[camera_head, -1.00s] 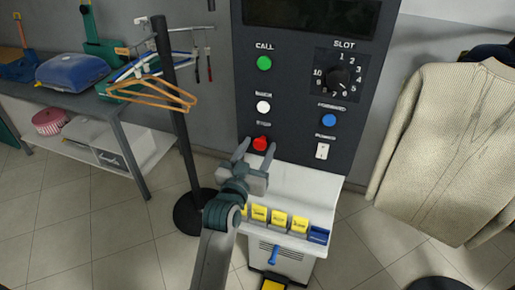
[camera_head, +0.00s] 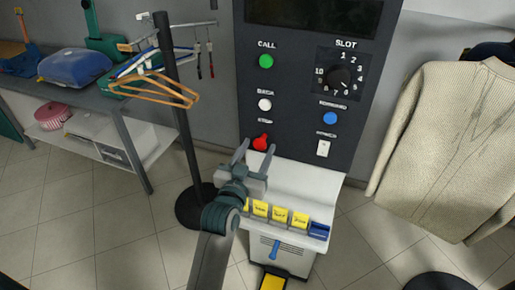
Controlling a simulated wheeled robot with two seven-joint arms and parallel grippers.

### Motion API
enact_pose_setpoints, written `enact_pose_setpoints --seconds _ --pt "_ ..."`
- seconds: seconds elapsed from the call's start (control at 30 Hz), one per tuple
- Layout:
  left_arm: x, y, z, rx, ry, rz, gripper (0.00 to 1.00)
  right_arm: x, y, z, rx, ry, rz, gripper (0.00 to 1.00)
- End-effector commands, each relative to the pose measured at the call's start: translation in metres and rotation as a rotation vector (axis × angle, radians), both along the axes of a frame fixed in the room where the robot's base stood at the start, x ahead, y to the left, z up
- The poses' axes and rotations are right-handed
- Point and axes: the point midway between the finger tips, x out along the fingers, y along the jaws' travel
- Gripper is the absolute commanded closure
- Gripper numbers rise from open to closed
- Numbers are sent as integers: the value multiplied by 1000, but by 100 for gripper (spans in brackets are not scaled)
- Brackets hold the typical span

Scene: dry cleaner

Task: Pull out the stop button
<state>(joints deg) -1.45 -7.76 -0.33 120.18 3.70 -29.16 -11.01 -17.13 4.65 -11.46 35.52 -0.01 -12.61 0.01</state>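The red stop button (camera_head: 261,142) is on the dark control panel (camera_head: 300,100), below the white back button (camera_head: 265,105) and the green call button (camera_head: 266,61). My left gripper (camera_head: 256,152) is open, with its two fingers pointing up at the panel. One finger is left of the red button and the other is right of it and slightly lower. I cannot tell whether the fingers touch the button. My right gripper is not in view.
A white ledge (camera_head: 300,180) with several yellow tags (camera_head: 280,214) lies under the panel. A slot dial (camera_head: 339,76), a blue button (camera_head: 330,118) and a white switch (camera_head: 323,148) are to the right. A hanger stand (camera_head: 183,120) stands left; a beige sweater (camera_head: 450,150) hangs right.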

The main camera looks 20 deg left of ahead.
Motion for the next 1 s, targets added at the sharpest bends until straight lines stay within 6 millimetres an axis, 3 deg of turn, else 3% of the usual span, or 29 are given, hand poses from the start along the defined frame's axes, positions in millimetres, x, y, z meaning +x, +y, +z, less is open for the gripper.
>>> enact_pose_setpoints --seconds 0.37,0.57,1.0 --pt "-1 0 0 0 -1 0 49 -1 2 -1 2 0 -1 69" --pt "-15 0 -1 0 -2 0 49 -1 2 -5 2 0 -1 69" --pt "-94 4 -2 1 -1 0 49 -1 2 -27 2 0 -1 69"
